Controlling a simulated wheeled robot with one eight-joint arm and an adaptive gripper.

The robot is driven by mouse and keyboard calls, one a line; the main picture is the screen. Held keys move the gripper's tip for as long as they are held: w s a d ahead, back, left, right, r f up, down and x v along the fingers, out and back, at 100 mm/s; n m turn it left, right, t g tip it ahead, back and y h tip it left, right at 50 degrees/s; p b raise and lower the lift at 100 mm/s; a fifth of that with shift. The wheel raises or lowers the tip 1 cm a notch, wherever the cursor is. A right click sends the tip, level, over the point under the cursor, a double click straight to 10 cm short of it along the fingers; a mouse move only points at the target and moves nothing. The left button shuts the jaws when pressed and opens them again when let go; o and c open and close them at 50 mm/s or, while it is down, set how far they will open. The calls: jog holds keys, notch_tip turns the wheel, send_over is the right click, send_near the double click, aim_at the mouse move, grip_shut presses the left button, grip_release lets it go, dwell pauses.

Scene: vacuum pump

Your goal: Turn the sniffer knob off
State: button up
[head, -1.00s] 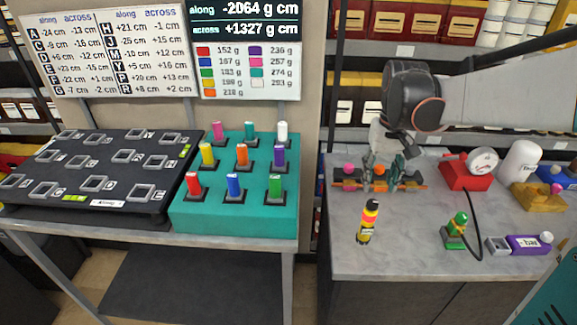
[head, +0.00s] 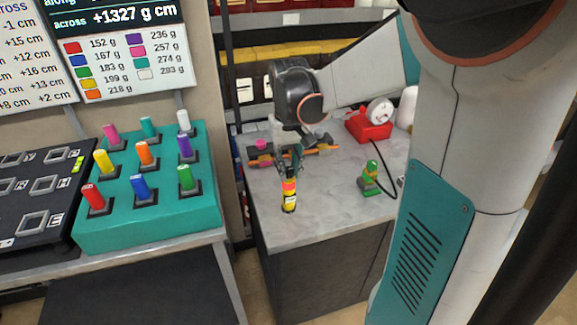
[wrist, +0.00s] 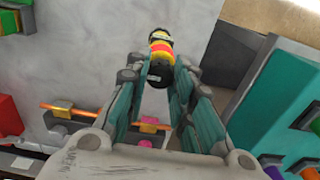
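No label naming the sniffer is legible. A slim upright cylinder (head: 289,196) with yellow, red and black bands stands near the front left of the grey bench; it also shows in the wrist view (wrist: 161,52). My gripper (head: 289,168) is directly above it, fingers pointing down. In the wrist view my gripper (wrist: 159,75) has its fingers apart, with the cylinder's black end showing between or just beyond the tips. I cannot tell whether they touch it. A green fitting (head: 371,180) with a black hose stands to the right on the same bench.
An orange pipe (head: 322,150) with coloured knobs lies behind the cylinder. A red gauge block (head: 368,125) stands at the back right. A teal block (head: 150,230) with coloured pegs is on the left table, across a gap. Bare bench lies between cylinder and green fitting.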

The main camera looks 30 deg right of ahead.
grip_shut()
jog(key=m+p, duration=0.1)
jog(key=m, duration=0.2)
jog(key=shift+r, duration=0.1)
jog(key=m+p, duration=0.1)
jog(key=m, duration=0.2)
jog(key=shift+m, duration=0.3)
jog(key=m+p, duration=0.2)
jog(key=m, duration=0.4)
jog(key=shift+m, duration=0.3)
dwell(0.9)
jog(key=o, duration=1)
grip_release()
jog(key=shift+c, duration=0.2)
